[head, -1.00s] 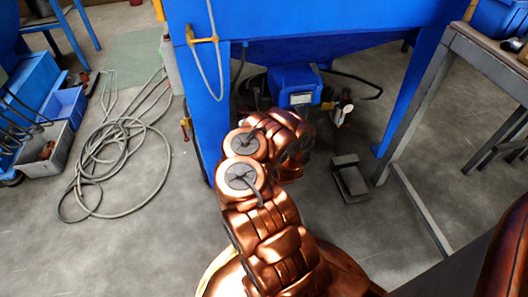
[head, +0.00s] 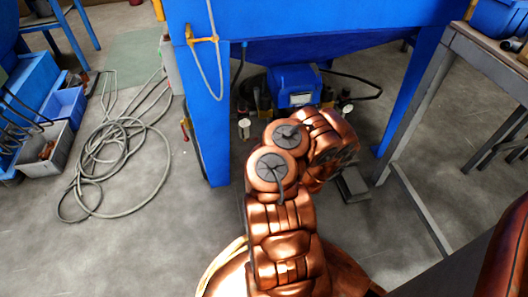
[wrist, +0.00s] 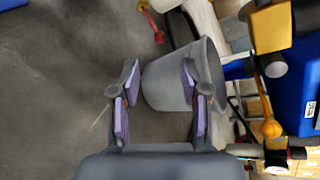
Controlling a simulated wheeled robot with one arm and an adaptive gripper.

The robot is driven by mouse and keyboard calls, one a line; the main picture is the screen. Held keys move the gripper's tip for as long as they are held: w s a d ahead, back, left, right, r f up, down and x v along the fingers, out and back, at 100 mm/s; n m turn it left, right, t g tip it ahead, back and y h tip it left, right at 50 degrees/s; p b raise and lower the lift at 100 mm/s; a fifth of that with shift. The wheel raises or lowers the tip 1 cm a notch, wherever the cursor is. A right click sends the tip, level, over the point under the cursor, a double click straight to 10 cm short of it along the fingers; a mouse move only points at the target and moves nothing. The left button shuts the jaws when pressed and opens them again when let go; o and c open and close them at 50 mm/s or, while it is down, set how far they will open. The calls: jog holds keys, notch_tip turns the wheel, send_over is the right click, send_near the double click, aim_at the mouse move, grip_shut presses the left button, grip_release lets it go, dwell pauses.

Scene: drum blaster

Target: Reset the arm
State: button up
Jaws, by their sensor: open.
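My gripper (wrist: 159,76) is open and empty in the wrist view, its two purple-padded fingers spread apart. A grey bucket-like container (wrist: 172,82) shows beyond and partly between the fingers; I cannot tell the distance to it. In the head view my copper arm (head: 285,225) rises from the bottom middle and bends to the right in front of the blue blasting machine (head: 320,20). The gripper itself is hidden behind the arm links there.
A grey foot pedal (head: 352,187) lies on the floor, partly behind my arm. A metal-framed workbench (head: 490,62) stands at right. A coiled hose (head: 120,150) and blue bins (head: 62,103) lie at left. Bare floor lies between the hose and my arm.

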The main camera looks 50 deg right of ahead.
jog(key=shift+s+a+r, duration=0.15)
jog(key=shift+s+a, duration=0.05)
jog(key=shift+s, duration=0.05)
dwell(0.6)
